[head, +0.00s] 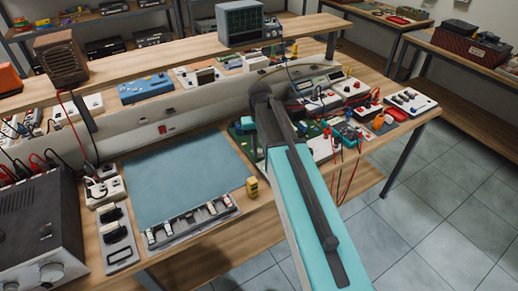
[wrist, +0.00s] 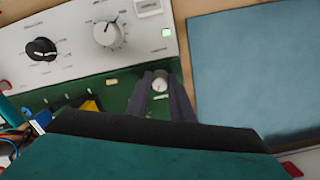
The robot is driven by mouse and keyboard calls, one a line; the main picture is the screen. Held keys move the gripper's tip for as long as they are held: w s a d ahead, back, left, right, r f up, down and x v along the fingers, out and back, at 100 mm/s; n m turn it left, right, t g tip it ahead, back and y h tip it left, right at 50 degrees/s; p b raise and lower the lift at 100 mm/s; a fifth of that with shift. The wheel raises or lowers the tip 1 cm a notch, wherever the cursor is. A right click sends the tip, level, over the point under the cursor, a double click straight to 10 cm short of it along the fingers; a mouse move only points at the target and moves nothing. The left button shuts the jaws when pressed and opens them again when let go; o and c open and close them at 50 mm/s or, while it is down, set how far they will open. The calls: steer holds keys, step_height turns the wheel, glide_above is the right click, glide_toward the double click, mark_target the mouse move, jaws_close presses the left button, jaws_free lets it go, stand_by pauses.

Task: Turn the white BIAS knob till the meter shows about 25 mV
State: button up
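In the wrist view a small white knob (wrist: 159,85) with a red mark sits on a green panel (wrist: 117,93). The dark fingers of my gripper (wrist: 160,88) stand on either side of this knob, and I cannot tell whether they press on it. A larger white knob (wrist: 107,33) and a black knob (wrist: 41,48) are on the pale panel beyond. No knob label is readable, so I cannot confirm which is BIAS. A small white box (wrist: 148,8) at the top edge has unreadable print. I see no readable meter value. In the head view my arm hides my gripper.
A blue mat (head: 190,175) lies left of my arm, and it also shows in the wrist view (wrist: 255,75). A green lamp (wrist: 166,32) is lit on the pale panel. Wires and coloured parts crowd the wrist view's left.

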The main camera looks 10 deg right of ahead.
mark_target(260, 151)
steer(key=o, duration=0.3)
steer(key=shift+r, duration=0.2)
steer(key=shift+w+r, duration=0.1)
steer(key=shift+r, duration=0.05)
step_height(260, 151, up, 13)
steer(key=p, duration=0.9)
stand_by(0.5)
